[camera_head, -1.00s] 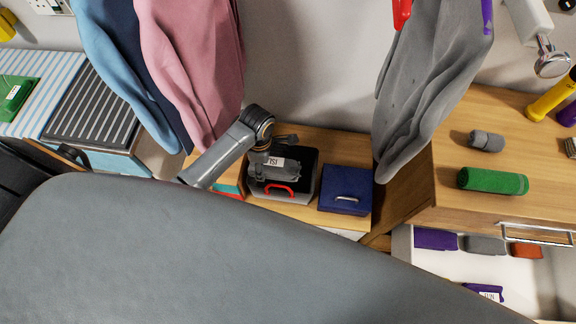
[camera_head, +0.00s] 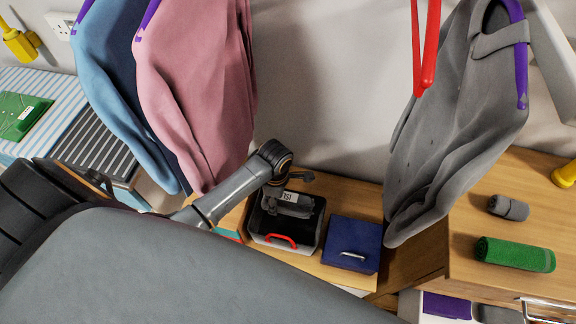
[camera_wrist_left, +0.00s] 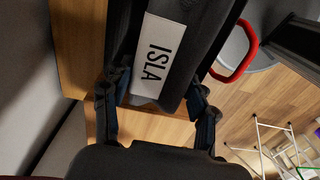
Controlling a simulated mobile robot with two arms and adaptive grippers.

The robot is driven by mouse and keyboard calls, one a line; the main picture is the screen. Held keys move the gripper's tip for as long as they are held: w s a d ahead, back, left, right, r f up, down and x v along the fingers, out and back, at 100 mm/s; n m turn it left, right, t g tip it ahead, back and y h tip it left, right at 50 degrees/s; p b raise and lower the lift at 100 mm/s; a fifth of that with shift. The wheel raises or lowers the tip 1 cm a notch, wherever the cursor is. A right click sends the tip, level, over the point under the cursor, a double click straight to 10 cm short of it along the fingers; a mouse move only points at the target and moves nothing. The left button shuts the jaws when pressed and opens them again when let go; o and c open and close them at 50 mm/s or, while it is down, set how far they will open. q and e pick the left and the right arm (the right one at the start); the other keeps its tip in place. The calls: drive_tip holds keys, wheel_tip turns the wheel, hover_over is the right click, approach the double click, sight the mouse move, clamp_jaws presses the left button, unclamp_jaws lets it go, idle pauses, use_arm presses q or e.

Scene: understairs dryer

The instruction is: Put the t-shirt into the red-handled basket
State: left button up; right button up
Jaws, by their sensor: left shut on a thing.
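The t-shirt (camera_head: 292,204) is a dark grey folded bundle with a white name label. In the head view it lies over the red-handled basket (camera_head: 308,236), a dark box with a red handle on its front. My left gripper (camera_head: 276,190) is shut on the t-shirt from above. In the left wrist view the t-shirt (camera_wrist_left: 190,45), its label reading ISLA, is between the fingers of the gripper (camera_wrist_left: 155,112). The red handle (camera_wrist_left: 240,55) shows beside it. I cannot tell whether the t-shirt touches the basket floor. My right gripper is out of view.
A blue lidded box (camera_head: 353,243) stands just right of the basket on the wooden shelf. Pink (camera_head: 195,90) and grey (camera_head: 455,120) garments hang on either side. A green roll (camera_head: 515,254) lies on the right cabinet. A large grey surface (camera_head: 170,270) fills the foreground.

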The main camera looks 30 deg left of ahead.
use_arm(q)
wheel_tip(320, 180, down, 8)
drive_tip(key=b, duration=0.9)
hover_over(278, 224)
wheel_tip(278, 224, down, 9)
drive_tip(key=shift+d+r, duration=0.1)
drive_tip(key=shift+f, duration=0.4)
drive_tip(key=o, duration=1.2)
drive_tip(key=shift+f, duration=0.15)
drive_tip(key=shift+o, duration=0.2)
wheel_tip(278, 224, up, 12)
drive_tip(key=p, duration=0.2)
drive_tip(key=shift+w, duration=0.15)
